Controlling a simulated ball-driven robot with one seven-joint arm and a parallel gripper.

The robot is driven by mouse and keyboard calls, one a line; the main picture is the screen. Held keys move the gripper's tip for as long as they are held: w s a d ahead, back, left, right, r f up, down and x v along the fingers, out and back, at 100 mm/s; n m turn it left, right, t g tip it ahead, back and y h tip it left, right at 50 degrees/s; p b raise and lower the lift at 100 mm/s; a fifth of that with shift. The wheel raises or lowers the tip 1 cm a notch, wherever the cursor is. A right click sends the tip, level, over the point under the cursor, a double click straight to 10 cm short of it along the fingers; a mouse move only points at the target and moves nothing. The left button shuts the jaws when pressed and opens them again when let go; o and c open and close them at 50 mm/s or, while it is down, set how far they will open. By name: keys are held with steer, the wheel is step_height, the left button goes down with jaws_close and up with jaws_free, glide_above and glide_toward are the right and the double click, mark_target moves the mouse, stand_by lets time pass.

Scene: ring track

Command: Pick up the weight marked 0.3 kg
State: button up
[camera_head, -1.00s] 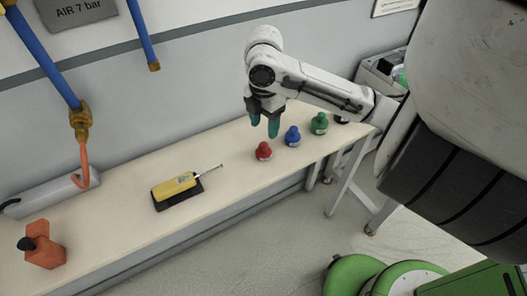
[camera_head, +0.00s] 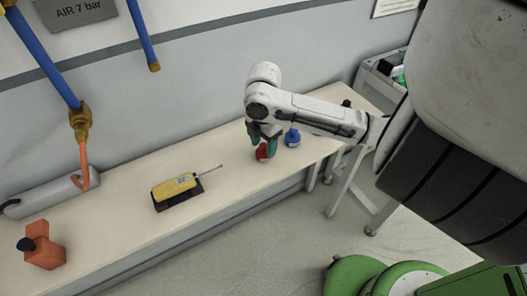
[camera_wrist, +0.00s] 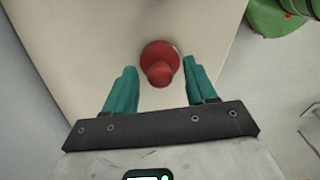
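A red weight (camera_head: 262,152) stands on the bench, partly hidden by my gripper (camera_head: 264,146) in the head view. In the wrist view the red weight (camera_wrist: 160,62) stands between the two teal fingers of my gripper (camera_wrist: 159,68), with a gap on each side. The fingers are spread and hold nothing. A blue weight (camera_head: 292,138) stands just to the right in the head view. The green weight is hidden behind my arm. No mass marking is readable on any weight.
The pale bench (camera_head: 222,149) runs along the wall. A yellow tool (camera_head: 174,186) on a dark pad lies left of the weights, and an orange object (camera_head: 43,250) stands at the far left. A small dark knob (camera_head: 346,103) shows beyond my arm.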

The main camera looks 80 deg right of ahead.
jaws_close()
stand_by(0.3)
